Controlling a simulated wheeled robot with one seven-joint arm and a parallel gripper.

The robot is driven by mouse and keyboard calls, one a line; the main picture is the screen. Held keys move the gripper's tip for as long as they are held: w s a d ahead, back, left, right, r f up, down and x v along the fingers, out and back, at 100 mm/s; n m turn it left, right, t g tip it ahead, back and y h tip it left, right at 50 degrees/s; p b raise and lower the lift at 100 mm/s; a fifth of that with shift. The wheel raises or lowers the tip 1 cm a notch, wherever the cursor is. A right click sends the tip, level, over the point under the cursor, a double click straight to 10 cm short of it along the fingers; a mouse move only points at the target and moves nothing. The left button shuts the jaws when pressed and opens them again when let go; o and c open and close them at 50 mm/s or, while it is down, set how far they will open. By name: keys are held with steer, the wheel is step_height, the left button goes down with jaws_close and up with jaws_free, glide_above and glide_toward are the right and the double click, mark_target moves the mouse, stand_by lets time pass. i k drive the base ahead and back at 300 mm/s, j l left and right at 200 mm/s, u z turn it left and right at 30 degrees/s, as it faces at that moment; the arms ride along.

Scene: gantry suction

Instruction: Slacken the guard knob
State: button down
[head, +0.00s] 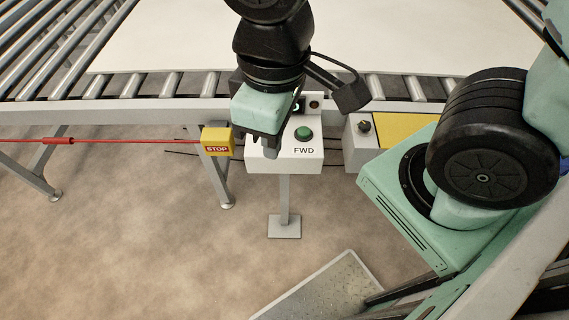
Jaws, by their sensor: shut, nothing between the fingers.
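A small black knob (365,126) sits on a light grey block at the left end of a yellow panel (400,128), beside the conveyor frame. It appears to be the guard knob; its thread and how tight it is cannot be made out. My gripper (268,148) is shut and empty. It points down over the left part of the white control box (287,163), left of the knob and apart from it. The gripper hides part of the box.
The box carries a green button (303,133) marked FWD. Left of it are a yellow STOP box (217,141) and a red pull cord (110,141). The roller conveyor (150,84) with a large pale sheet (180,35) lies behind. Open floor is in front.

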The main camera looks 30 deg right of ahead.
mark_target(365, 126)
steer(key=z, duration=0.95)
steer(key=j+z, duration=0.4)
steer(key=k+j+z, duration=0.2)
steer(key=z, duration=0.2)
steer(key=k+j+z, duration=0.15)
steer(key=j+z, duration=0.25)
